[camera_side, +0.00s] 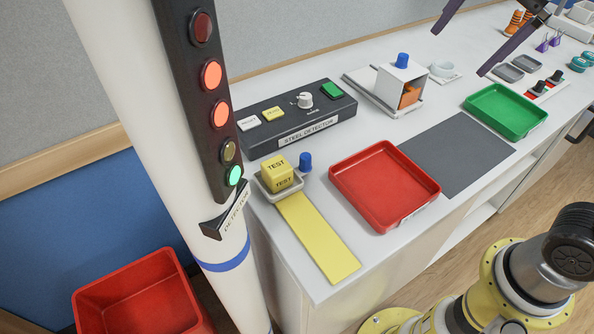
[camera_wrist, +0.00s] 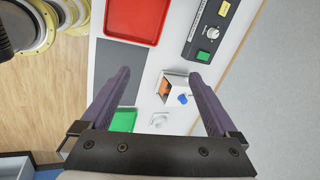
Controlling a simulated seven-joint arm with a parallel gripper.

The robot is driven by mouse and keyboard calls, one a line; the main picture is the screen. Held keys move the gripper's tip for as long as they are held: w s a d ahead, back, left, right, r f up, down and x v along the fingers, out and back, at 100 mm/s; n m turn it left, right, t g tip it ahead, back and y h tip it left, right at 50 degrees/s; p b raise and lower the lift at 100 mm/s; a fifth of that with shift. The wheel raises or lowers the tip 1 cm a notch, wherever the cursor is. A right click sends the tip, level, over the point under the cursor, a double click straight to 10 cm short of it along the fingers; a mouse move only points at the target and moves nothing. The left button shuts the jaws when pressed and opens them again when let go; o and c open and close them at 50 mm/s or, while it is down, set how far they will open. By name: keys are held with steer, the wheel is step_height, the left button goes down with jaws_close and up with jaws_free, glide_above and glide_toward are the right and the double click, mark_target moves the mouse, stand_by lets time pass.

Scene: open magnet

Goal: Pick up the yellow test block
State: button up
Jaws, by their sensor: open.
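The yellow test block (camera_side: 277,174) is a cube marked TEST. It sits in a small grey tray (camera_side: 297,187) at the left end of the white bench, in front of the steel detector box. In the side view, my gripper (camera_side: 462,42) is at the top right, high above the bench and far from the block. Its two dark fingers are spread apart with nothing between them. In the wrist view, my gripper (camera_wrist: 158,85) is also open and empty. The block is not seen in the wrist view.
A white column with a lamp panel (camera_side: 211,95) stands close left of the block. A blue knob (camera_side: 305,162) is beside it, and a yellow strip (camera_side: 318,238) runs forward. A red tray (camera_side: 385,187), grey mat (camera_side: 443,153) and green tray (camera_side: 506,110) lie to the right.

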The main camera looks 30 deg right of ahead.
steer(key=w+a+m+g, duration=0.1)
steer(key=w+a+m, duration=0.1)
steer(key=w+a, duration=0.35)
steer(key=g, duration=0.3)
glide_above(276, 165)
steer(key=shift+h, duration=0.3)
step_height(276, 165, down, 20)
steer(key=shift+w+a+f, duration=0.1)
steer(key=shift+s+f, duration=0.2)
steer(key=shift+f, duration=2.45)
jaws_close()
